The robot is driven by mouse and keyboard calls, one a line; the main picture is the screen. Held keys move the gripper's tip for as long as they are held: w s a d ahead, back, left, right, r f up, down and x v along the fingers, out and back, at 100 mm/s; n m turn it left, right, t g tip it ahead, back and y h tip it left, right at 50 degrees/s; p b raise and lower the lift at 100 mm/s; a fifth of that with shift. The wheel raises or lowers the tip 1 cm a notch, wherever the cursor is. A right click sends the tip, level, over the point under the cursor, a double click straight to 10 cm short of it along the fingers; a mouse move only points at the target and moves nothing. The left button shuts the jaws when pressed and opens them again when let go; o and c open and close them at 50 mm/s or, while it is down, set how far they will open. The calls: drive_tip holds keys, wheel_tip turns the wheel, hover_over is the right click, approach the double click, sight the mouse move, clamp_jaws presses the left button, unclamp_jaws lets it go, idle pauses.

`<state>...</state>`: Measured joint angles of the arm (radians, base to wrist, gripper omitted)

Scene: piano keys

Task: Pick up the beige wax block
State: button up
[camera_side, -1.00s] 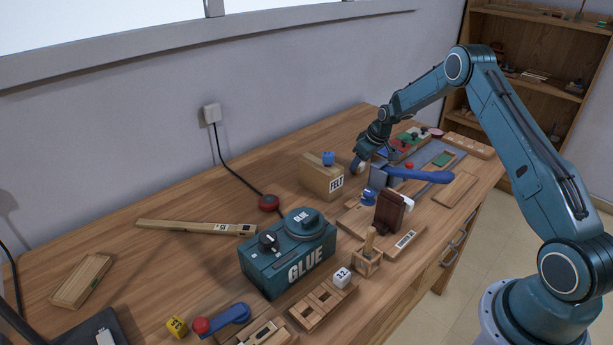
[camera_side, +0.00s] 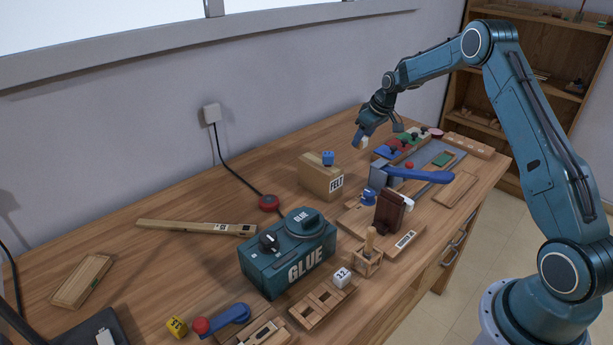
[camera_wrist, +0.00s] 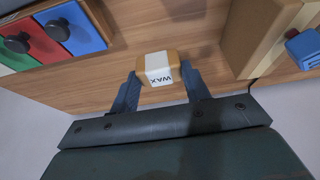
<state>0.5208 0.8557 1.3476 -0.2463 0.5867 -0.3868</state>
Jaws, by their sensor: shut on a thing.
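The beige wax block (camera_wrist: 158,69), with a white band marked WAX, is between the two fingers of my gripper (camera_wrist: 160,85) in the wrist view. My gripper is shut on it, with a finger at each side. In the side view my gripper (camera_side: 364,139) is raised above the workbench, and a small pale part of the wax block (camera_side: 363,143) shows at the fingertips. The block is clear of the bench top there. The rest of it is hidden by the fingers in the side view.
The FELT box (camera_side: 321,178) with a blue piece on top stands left of my gripper. The row of coloured compartments with dark knobs (camera_side: 402,146) lies to the right. A blue lever (camera_side: 420,175) and the GLUE box (camera_side: 288,262) are nearer the camera. The wall is behind.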

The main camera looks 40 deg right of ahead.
wheel_tip(320, 180, up, 11)
idle(0.3)
drive_tip(key=shift+f, duration=0.1)
idle(0.4)
